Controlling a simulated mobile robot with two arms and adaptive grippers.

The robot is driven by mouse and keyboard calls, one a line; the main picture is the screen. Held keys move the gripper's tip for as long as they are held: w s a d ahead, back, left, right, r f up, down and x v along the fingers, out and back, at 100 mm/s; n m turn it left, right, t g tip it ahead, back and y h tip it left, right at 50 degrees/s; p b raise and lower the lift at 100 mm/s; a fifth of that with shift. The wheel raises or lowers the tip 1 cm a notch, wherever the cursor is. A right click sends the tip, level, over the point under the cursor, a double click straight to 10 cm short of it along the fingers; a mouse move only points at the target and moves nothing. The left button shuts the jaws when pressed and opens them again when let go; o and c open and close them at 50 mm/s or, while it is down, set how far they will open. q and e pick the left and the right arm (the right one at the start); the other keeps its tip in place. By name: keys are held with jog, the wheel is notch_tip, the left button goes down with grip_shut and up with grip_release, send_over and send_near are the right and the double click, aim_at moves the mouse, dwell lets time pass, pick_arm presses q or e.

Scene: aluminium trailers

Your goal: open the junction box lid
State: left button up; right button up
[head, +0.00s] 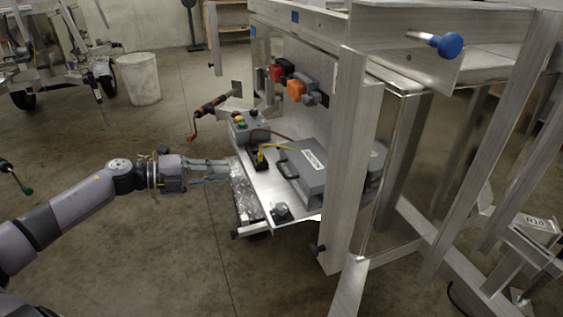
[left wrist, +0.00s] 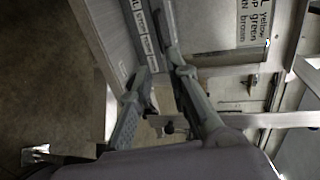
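A flat grey box with a white label, which looks like the junction box (head: 308,178), sits on the metal shelf of the trailer in the head view. Its lid looks shut, and a dark handle or latch shows on its left side. My left gripper (head: 230,170) is at the left edge of the shelf, apart from the box. In the left wrist view, the two fingers of my left gripper (left wrist: 160,98) are apart with nothing seen between them. Printed labels (left wrist: 255,22) show beyond the fingers; I cannot tell what they are fixed to. My right gripper is not in view.
A control box (head: 248,127) with coloured buttons and a yellow cable stand behind the grey box. A crank handle (head: 213,105) juts out to the left. An upright metal post (head: 347,165) stands close on the right. A white bin (head: 139,78) stands farther back.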

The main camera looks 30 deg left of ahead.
aim_at(281, 169)
pick_arm(q)
jog(key=b+x, duration=0.1)
jog(key=x, duration=1.5)
jog(key=shift+d+f, duration=0.1)
jog(key=shift+d, duration=0.05)
jog(key=shift+w+d+f, duration=0.15)
jog(key=shift+w+d, duration=0.25)
jog(key=shift+w, duration=0.05)
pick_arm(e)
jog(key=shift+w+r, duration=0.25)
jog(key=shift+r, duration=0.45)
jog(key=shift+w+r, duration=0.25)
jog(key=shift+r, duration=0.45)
pick_arm(q)
jog(key=shift+c, duration=0.2)
grip_shut()
